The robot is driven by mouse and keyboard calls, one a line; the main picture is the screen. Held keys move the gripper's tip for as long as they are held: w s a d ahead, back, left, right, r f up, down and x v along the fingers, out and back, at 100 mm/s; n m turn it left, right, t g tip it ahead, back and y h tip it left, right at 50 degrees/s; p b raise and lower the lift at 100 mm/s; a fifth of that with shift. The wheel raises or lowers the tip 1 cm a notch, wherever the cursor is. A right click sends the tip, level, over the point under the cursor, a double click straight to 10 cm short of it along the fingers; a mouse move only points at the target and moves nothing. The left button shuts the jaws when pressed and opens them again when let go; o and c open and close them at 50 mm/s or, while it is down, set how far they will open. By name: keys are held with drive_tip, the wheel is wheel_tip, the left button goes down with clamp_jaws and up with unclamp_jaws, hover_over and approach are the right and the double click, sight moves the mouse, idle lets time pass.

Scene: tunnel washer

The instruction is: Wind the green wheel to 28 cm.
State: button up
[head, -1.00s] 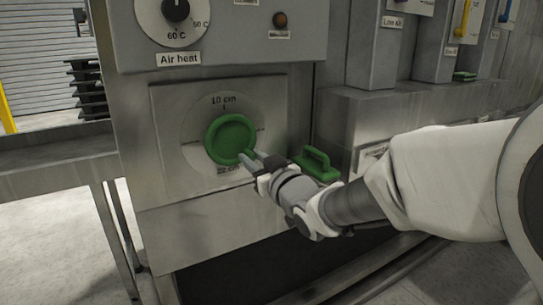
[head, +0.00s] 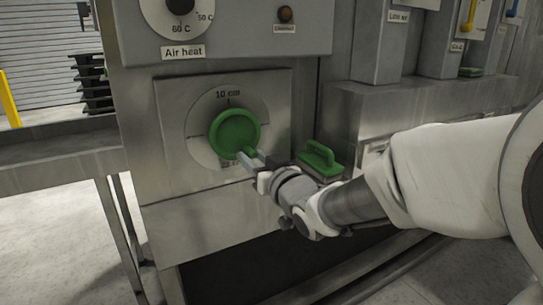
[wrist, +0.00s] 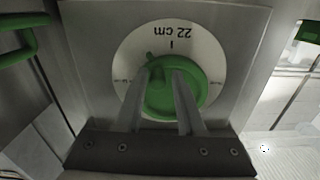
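The green wheel (head: 234,132) is a round knob on a pale dial (head: 200,150) in a steel panel. "10 cm" is printed at the dial's top in the head view. In the wrist view the dial appears inverted, with "22 cm" at the picture's top above the wheel (wrist: 175,92). A small green stub sticks out of the wheel's rim near one fingertip. My gripper (head: 252,161) is at the wheel's lower right edge. In the wrist view its two fingers (wrist: 160,75) are apart, overlapping the wheel's face; whether they touch it is unclear.
A green handle (head: 318,158) sits on a ledge right of the panel, close to my wrist. An "Air heat" knob (head: 180,5) is above the dial. A metal table (head: 60,150) stands at the left. Grey boxes with levers line the back right.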

drive_tip(key=shift+o, duration=1.2)
drive_tip(key=shift+r, duration=0.1)
drive_tip(key=shift+w+d, duration=0.1)
drive_tip(key=shift+r, duration=0.1)
drive_tip(key=shift+d, duration=0.1)
drive_tip(key=shift+s+d, duration=0.2)
drive_tip(key=shift+s, duration=0.15)
drive_tip(key=b+v, duration=0.5)
drive_tip(key=v, duration=1.1)
drive_tip(key=shift+s, duration=0.25)
drive_tip(key=shift+d, duration=0.1)
